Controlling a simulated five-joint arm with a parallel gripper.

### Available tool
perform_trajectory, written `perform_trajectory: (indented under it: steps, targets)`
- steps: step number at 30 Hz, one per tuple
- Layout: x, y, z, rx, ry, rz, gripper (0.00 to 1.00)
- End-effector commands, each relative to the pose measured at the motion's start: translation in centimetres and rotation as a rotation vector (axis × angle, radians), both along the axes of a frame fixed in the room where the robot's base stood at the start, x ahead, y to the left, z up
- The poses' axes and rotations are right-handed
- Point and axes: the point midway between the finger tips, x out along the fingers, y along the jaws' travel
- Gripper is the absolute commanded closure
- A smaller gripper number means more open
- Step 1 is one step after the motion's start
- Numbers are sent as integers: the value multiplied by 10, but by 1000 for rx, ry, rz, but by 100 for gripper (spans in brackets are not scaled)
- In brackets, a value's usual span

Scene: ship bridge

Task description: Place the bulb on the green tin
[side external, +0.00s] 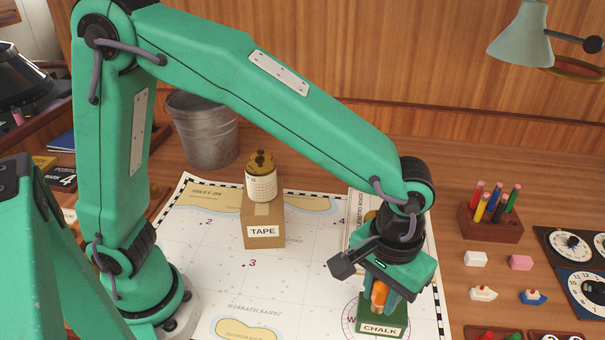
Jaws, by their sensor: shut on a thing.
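The green tin (367,327), labelled CHALK, stands on the chart at the lower middle. My gripper (384,299) points down just over the tin and is shut on the bulb (379,292), of which a rounded orange part shows between the fingers. The fingers and wrist hide the rest of the bulb and part of the tin's top. The bulb is over the tin's top; I cannot tell whether it touches it.
A cardboard box (264,215) labelled TAPE, with a brass-topped cylinder (261,184) on it, stands left on the chart (220,240). A bucket (203,130) stands behind. A pen block (490,223), small toy boats and clock dials lie right. The chart's middle is clear.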

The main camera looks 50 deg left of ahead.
Motion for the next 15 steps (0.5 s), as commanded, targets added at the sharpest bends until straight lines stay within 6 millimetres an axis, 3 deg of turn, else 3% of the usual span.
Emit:
perform_trajectory:
  steps: [7,15]
  targets:
    - [37,16,-25,1,1,4,96]
    - [54,23,-35,-1,-1,0,96]
